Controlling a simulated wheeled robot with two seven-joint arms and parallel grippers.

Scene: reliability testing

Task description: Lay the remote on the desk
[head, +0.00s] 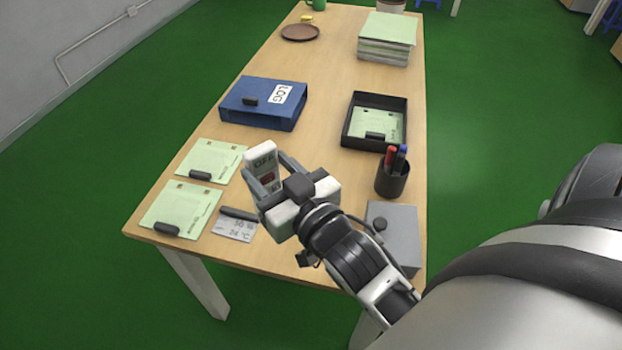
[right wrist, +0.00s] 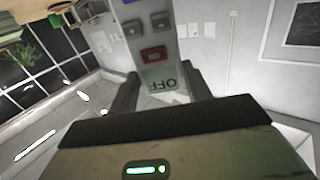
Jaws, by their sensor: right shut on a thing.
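The remote (head: 261,155) is a white handset with a small display reading OFF and a red button. My right gripper (head: 264,178) is shut on it, one finger on each side. The remote points away from the gripper and appears held up above the desk (head: 325,75); the gap below it is hard to judge. In the right wrist view the remote (right wrist: 153,45) shows its face with grey buttons, a red button and the display, between the two dark fingers (right wrist: 158,90). My left gripper is not in view.
Two green sheets (head: 210,160) with black clips and a small display card (head: 235,226) lie near the left edge. A blue LOG binder (head: 245,110), black tray (head: 374,148), pen cup (head: 393,181) and grey box (head: 402,225) stand around. Bare wood lies between the binder and tray.

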